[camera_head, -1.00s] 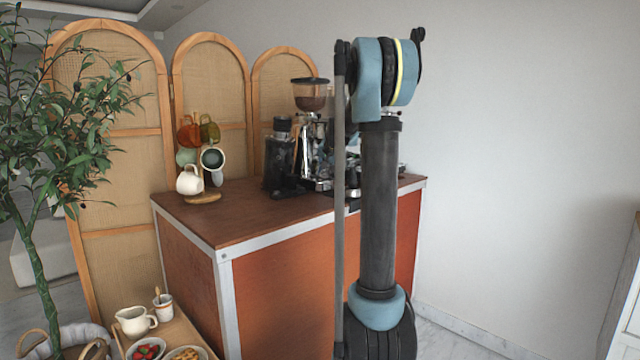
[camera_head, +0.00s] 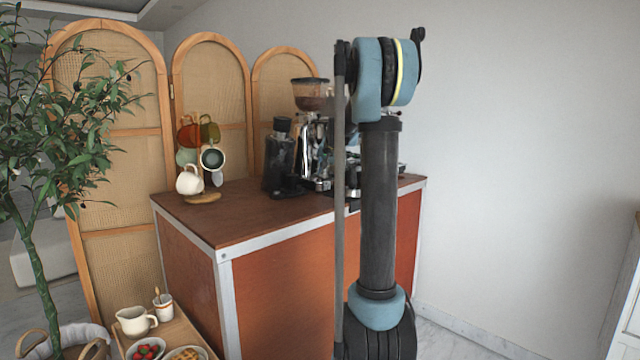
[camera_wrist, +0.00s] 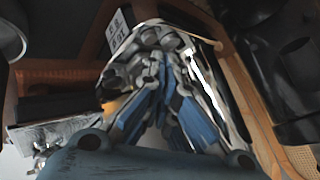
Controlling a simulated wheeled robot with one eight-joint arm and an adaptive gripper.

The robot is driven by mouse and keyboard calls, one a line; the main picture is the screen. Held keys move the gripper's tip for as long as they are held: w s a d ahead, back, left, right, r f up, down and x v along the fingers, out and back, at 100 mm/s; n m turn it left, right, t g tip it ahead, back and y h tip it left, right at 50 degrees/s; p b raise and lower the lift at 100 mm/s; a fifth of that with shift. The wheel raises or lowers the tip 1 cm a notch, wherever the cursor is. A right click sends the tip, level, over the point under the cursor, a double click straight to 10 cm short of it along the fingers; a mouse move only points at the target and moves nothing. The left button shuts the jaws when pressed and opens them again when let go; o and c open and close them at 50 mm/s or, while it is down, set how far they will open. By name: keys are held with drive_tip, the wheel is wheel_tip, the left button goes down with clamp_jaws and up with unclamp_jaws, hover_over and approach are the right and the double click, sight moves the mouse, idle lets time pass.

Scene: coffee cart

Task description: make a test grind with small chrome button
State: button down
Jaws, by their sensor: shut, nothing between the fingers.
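A chrome grinder (camera_head: 318,150) with a clear, brown-filled hopper (camera_head: 311,95) stands on the cart's wooden top in the head view. A black grinder-like machine (camera_head: 278,160) stands to its left. I cannot make out the small chrome button in either view. In the head view my arm stands in front of the cart's right part and hides my gripper. In the wrist view my gripper (camera_wrist: 158,52) is shut and empty, its blue-sided fingers together. It is close to machine parts, but I cannot tell whether it touches anything.
The cart (camera_head: 290,280) has an orange front and pale metal edges. A cup stand (camera_head: 203,197) with several cups is on its left end, where the top is otherwise clear. Behind is an arched screen (camera_head: 210,100). A black rounded body (camera_wrist: 285,75) is close at right in the wrist view.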

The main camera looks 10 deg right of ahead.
drive_tip(key=shift+f, duration=0.15)
drive_tip(key=shift+s+f, duration=0.1)
drive_tip(key=shift+f, duration=0.1)
drive_tip(key=shift+f, duration=0.45)
idle(0.9)
drive_tip(key=shift+r, duration=0.9)
drive_tip(key=shift+r, duration=2.5)
drive_tip(key=shift+s, duration=0.1)
